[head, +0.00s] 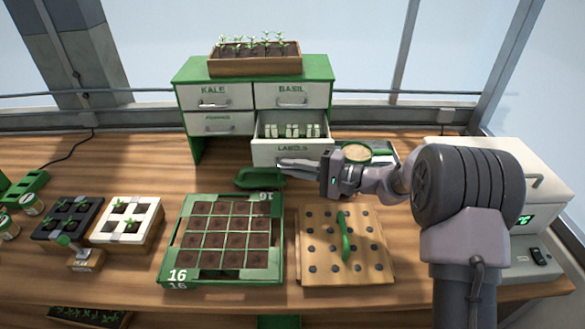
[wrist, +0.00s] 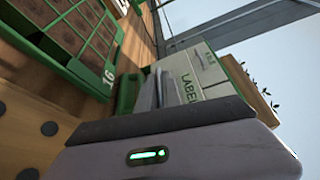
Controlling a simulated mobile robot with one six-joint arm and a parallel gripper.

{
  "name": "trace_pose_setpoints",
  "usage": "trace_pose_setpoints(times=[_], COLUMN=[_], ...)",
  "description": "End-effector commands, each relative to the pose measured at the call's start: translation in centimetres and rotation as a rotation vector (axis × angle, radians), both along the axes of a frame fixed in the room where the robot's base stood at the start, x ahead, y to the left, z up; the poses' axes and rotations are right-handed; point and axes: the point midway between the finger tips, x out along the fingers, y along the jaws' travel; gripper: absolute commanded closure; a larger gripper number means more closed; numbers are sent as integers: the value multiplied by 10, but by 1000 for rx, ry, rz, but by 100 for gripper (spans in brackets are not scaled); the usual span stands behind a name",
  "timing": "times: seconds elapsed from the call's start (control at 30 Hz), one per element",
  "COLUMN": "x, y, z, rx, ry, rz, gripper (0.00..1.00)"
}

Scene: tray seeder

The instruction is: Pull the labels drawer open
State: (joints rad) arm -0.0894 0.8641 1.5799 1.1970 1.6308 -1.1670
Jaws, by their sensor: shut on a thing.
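The labels drawer (head: 290,150) is the lower right drawer of the green and white cabinet (head: 250,72) in the head view. It stands pulled out, and white label bundles show inside it. My gripper (head: 285,165) is at the drawer's front, shut on its handle, just below the word LABELS. The fingers hide most of the handle. In the wrist view the drawer front (wrist: 187,80) with its lettering lies right beyond my gripper (wrist: 158,92).
A wooden planter (head: 254,66) of seedlings stands on the cabinet. A green scoop (head: 258,180) lies below the drawer. The green seed tray (head: 175,240) and a wooden dibber board (head: 312,270) are in front. A white machine (head: 535,185) stands at right.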

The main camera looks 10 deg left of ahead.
Motion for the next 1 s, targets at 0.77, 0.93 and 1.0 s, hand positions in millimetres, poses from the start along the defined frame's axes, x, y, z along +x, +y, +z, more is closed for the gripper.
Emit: trace_pose_setpoints(times=[0.77,0.93,1.0], x=[-4,-8,-9], y=[-38,-68,-73], z=[6,8,7], rx=[0,1,0], ry=[1,2,0], rz=[-4,-2,-1], gripper=[69,69,69])
